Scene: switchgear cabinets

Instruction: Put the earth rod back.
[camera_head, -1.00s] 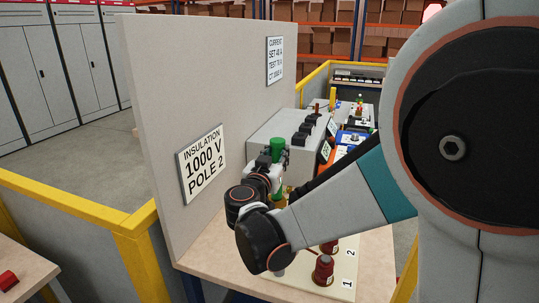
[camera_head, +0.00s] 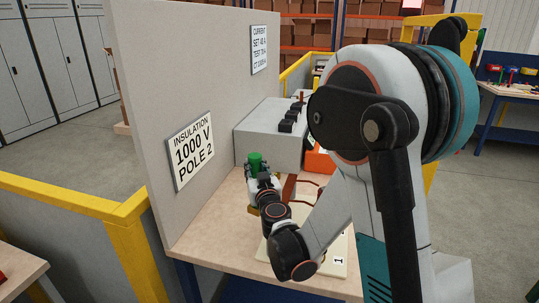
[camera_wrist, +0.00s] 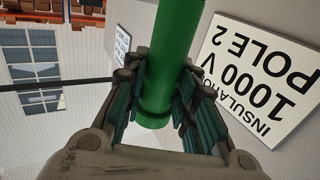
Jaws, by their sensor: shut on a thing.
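A green cylindrical thing, which I take to be the earth rod (camera_wrist: 172,62), stands between the two fingers of my gripper (camera_wrist: 158,105) in the wrist view. The fingers are shut on it. In the head view the green top (camera_head: 255,161) shows above my gripper (camera_head: 262,176), in front of the grey box and near the upright panel. The lower part of the rod is hidden by my gripper and wrist. I cannot tell whether its lower end touches anything.
A grey upright panel (camera_head: 150,120) with a sign reading "INSULATION 1000 V POLE 2" (camera_head: 190,150) stands to the left. A grey box (camera_head: 265,140) with black knobs stands behind the gripper. A pale board (camera_head: 335,262) lies on the wooden bench (camera_head: 205,235). Yellow rails (camera_head: 130,210) border the bench.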

